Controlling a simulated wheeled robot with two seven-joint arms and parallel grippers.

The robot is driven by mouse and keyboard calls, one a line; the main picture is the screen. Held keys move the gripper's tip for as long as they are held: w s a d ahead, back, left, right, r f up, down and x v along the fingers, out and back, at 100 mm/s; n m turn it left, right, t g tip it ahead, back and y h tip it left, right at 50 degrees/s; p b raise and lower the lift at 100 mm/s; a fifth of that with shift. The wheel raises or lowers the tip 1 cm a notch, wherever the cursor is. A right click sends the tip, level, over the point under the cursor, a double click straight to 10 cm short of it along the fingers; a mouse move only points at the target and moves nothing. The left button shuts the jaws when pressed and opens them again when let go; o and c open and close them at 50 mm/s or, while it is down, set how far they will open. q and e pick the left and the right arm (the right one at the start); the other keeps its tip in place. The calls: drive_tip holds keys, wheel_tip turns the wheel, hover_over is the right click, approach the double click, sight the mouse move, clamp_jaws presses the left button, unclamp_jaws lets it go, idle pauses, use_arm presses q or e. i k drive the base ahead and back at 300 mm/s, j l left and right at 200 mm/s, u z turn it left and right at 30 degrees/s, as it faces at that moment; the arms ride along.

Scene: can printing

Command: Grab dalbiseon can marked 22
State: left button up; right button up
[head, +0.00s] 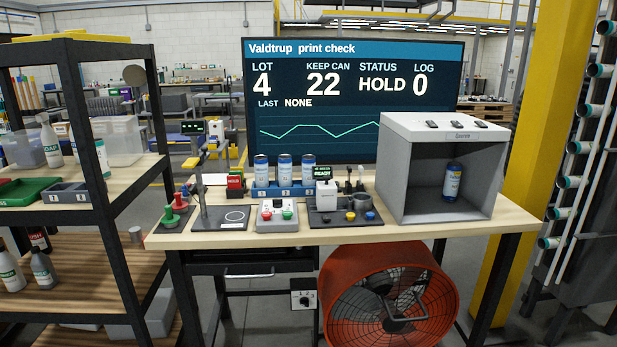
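Three blue and white cans stand upright in a blue rack (285,193) on the wooden workbench: a left can (261,171), a middle can (285,170) and a right can (308,168). The rack front carries small slot numbers. Another blue can (452,182) with a pale label stands inside the grey open-front box (396,178) at the bench's right. Can names and marked numbers are too small to read. The screen (353,95) shows lot 4, keep can 22, status HOLD, log 0, last NONE. Neither of my grippers is in view.
A control box (278,216), a printer-like unit (326,194) and a stand over a marked plate (221,218) occupy the bench front. A shelf (140,174) with bottles and bins is at left. A red fan (385,300) sits under the bench; a yellow post (545,120) rises at right.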

sight(307, 161)
drive_tip(key=i+z, duration=0.35)
drive_tip(key=i, duration=0.3)
drive_tip(key=i+j+z, duration=0.1)
drive_tip(key=i+z, duration=0.25)
drive_tip(key=i, duration=0.25)
